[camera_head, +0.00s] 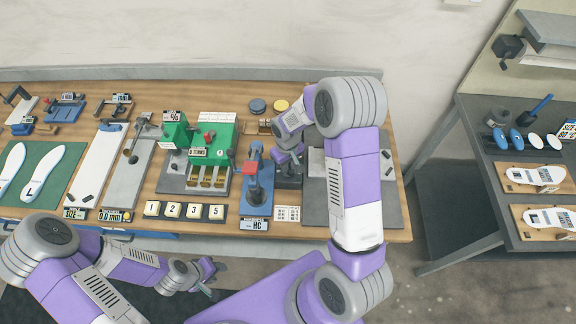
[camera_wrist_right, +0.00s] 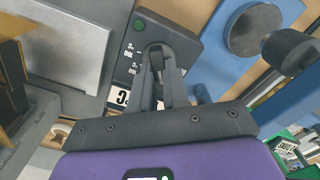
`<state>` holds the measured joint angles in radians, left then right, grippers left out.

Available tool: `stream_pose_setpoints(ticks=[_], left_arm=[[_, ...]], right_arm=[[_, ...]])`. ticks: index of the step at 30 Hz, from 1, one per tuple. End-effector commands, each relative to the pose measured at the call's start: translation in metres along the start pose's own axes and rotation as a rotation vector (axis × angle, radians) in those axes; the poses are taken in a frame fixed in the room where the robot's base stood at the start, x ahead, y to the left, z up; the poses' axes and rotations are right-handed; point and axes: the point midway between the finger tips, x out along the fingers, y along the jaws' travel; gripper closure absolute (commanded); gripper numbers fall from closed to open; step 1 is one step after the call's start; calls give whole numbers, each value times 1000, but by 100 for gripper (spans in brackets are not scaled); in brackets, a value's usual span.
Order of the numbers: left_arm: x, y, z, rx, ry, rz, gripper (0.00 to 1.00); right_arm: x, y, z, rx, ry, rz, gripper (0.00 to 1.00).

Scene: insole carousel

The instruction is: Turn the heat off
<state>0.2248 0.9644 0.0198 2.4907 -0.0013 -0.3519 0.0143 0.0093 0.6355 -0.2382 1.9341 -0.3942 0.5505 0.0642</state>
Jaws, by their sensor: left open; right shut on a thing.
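A dark control box (camera_wrist_right: 182,38) with a round green light (camera_wrist_right: 138,25) and white markings fills the upper middle of the right wrist view. My right gripper (camera_wrist_right: 158,75) is shut on a dark knob (camera_wrist_right: 156,48) on the face of this box; the fingers partly hide the knob and its markings. In the head view the box (camera_head: 289,183) is small, and my right gripper (camera_head: 290,164) is over it. My left gripper (camera_head: 209,275) is open and empty in front of the bench, away from the box.
A blue press (camera_head: 257,208) stands just left of the box, with a green machine (camera_head: 212,130) beyond it. A grey plate (camera_head: 390,205) lies to the right, partly behind my right arm. Number blocks (camera_head: 173,210) line the front edge. A dark side table (camera_head: 490,205) stands at right.

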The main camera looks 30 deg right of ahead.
Motion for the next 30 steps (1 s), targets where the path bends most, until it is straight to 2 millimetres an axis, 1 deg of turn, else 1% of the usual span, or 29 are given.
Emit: stream_pose_setpoints(ticks=[6, 18, 24, 30], left_arm=[[6, -2, 0, 0, 0, 0, 57], [10, -4, 0, 0, 0, 0, 57], [11, -4, 0, 0, 0, 0, 57], [11, -4, 0, 0, 0, 0, 57]], right_arm=[[0, -1, 0, -204, 2, 0, 100], [-1, -4, 0, -556, 2, 1, 100], [-1, -5, 1, -679, 2, 1, 100], [-1, -5, 2, -754, 2, 2, 100]])
